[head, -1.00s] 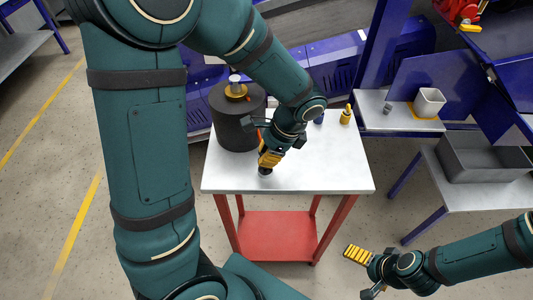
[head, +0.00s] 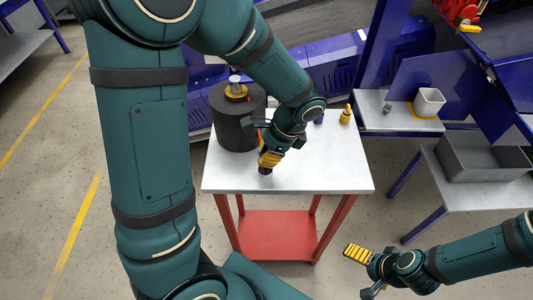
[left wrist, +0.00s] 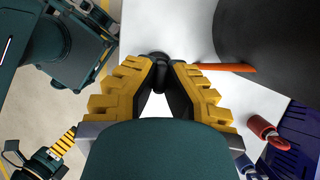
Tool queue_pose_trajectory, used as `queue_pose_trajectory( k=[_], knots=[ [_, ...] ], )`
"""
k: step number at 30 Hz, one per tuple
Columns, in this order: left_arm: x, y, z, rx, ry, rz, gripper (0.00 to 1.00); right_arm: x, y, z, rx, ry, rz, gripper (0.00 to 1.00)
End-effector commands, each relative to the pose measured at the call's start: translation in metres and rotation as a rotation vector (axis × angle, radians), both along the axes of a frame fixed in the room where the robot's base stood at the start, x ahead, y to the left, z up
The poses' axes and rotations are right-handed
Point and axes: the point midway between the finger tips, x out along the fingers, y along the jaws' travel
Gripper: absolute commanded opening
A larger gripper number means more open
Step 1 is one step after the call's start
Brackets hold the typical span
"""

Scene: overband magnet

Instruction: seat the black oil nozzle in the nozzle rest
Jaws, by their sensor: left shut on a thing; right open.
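My left gripper (head: 266,166) is over the front part of the white-topped table, pointing down. Its yellow fingers are shut on a small black piece, which looks like the black oil nozzle (left wrist: 160,57); in the left wrist view it shows just past the fingertips (left wrist: 160,72). Most of the nozzle is hidden by the fingers. I cannot pick out the nozzle rest for sure in either view. My right gripper (head: 358,253) is open and empty, low at the right of the table.
A large dark drum (head: 237,128) with a pale-capped fitting on top stands at the table's back left. An orange bar (left wrist: 226,67) sticks out beside it. A yellow bottle (head: 346,116) stands at the back right. The table's front right (head: 330,175) is clear.

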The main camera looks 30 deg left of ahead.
Motion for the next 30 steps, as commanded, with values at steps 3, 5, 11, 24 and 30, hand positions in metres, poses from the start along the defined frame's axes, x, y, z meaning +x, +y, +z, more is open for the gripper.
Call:
queue_pose_trajectory(
  k=[3, 5, 11, 24, 30],
  knots=[
    [0.0000, 0.0000, 0.0001, 0.000, 0.000, 0.000, 0.00, 0.0000, 0.0000, 0.0000, 0.000, 0.000, 0.000, 1.00],
    [0.0000, 0.0000, 0.0001, 0.000, 0.000, 0.000, 0.00, 0.0000, 0.0000, 0.0000, 0.000, 0.000, 0.000, 1.00],
    [0.0000, 0.0000, 0.0005, 0.000, 0.000, 0.000, 0.00, 0.0000, 0.0000, 0.0025, 0.000, 0.000, 0.000, 1.00],
    [0.0000, 0.0000, -0.0030, 0.000, 0.000, 0.000, 0.00, 0.0000, -0.0001, -0.0004, 0.000, 0.000, 0.000, 1.00],
    [0.0000, 0.0001, -0.0078, 0.000, 0.000, 0.000, 0.00, 0.0000, 0.0000, -0.0040, 0.000, 0.000, 0.000, 1.00]
  ],
)
